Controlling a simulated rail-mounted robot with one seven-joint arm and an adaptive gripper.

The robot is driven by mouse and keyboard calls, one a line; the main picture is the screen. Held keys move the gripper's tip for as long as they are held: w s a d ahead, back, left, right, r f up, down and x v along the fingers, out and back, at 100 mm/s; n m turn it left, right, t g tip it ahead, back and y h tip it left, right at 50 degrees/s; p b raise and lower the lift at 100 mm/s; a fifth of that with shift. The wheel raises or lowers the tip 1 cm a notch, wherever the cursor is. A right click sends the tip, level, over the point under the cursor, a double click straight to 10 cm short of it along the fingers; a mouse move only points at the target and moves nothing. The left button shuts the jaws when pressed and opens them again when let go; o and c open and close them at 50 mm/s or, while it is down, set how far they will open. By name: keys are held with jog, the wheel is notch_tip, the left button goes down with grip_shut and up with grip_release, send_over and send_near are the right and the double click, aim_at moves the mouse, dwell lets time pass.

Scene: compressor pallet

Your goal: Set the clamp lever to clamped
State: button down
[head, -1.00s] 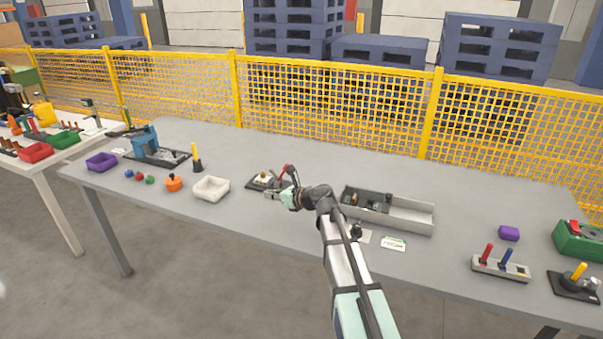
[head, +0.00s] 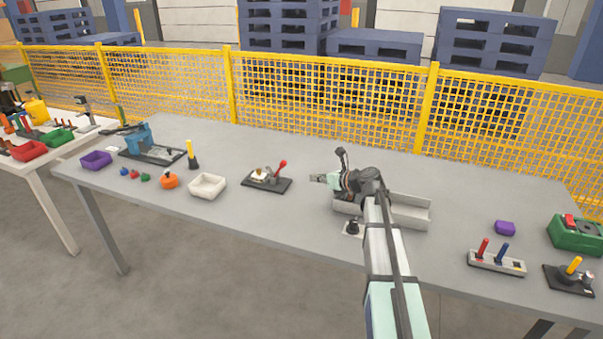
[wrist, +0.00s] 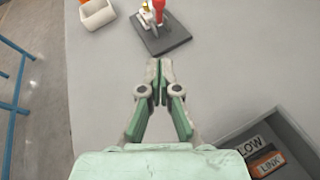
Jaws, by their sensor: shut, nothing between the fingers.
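The clamp with the red lever (head: 280,169) stands on a dark base plate (head: 283,186) near the middle of the table. The red lever leans up and to the right, with a pale part beside it on the plate. In the wrist view the dark plate (wrist: 168,41) is at the top, and the red handle (wrist: 158,5) is cut by the top edge. My gripper (head: 314,178) is to the right of the clamp, apart from it. In the wrist view its fingers (wrist: 158,66) are together and empty, just below the plate.
A white bin (head: 208,185) stands left of the clamp. A grey divided tray (head: 411,213) lies under and right of my arm; the wrist view shows labels in it (wrist: 262,150). A small plate with a black knob (head: 353,228) is in front. The table behind the clamp is clear.

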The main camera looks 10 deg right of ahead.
jog(key=p+x, duration=0.1)
jog(key=x, duration=0.9)
jog(key=shift+w, duration=0.1)
jog(key=w, duration=0.1)
jog(key=w+a+r, duration=0.1)
jog(key=p, duration=0.1)
jog(key=shift+w+a+r, duration=0.3)
jog(key=shift+w+r, duration=0.1)
jog(key=shift+d+r+p, duration=0.1)
jog(key=shift+p, duration=0.2)
